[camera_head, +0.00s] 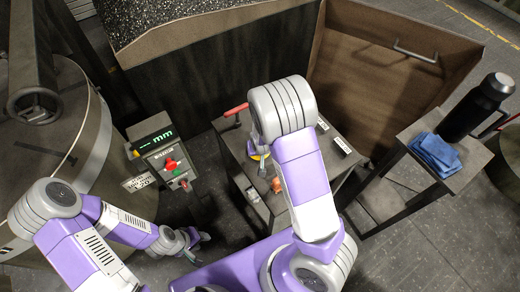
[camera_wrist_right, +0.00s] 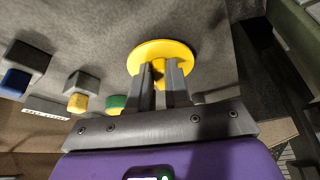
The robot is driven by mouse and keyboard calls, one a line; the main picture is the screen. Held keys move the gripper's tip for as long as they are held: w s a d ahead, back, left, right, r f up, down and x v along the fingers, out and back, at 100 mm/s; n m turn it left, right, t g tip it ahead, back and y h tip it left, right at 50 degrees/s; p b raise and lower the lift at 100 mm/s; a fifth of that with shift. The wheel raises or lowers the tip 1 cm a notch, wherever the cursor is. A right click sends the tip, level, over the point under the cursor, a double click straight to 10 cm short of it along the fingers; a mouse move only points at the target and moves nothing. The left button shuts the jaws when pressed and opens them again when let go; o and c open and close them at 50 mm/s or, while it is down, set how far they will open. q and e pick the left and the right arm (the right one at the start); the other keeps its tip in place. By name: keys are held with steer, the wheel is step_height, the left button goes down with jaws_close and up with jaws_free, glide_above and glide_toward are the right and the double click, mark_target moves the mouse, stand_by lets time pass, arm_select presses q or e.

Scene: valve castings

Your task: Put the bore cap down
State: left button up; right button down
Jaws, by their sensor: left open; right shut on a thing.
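The bore cap, a round yellow disc (camera_wrist_right: 160,50) with a stem, is between the fingers of my right gripper (camera_wrist_right: 160,73) in the right wrist view. The fingers are shut on its stem, and the disc lies just beyond the fingertips, close to a grey surface. I cannot tell whether it touches that surface. In the head view a bit of yellow (camera_head: 256,157) shows beside my right arm, which hides most of the gripper. My left gripper (camera_head: 199,238) is open and empty at the lower left, apart from the bench.
The small grey bench (camera_head: 232,150) holds a red handle (camera_head: 236,110) and small blocks. The wrist view shows a green piece (camera_wrist_right: 116,102), grey block (camera_wrist_right: 86,81) and dark block (camera_wrist_right: 28,56). A control box (camera_head: 162,155) stands left; a side table has a blue cloth (camera_head: 435,153) and black bottle (camera_head: 477,107).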

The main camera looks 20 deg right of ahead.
steer(key=shift+f, duration=0.3)
steer(key=c, duration=1)
jaws_free()
steer(key=p+v, duration=0.2)
steer(key=v, duration=0.5)
steer(key=shift+s+r, duration=0.1)
steer(key=shift+r, duration=0.2)
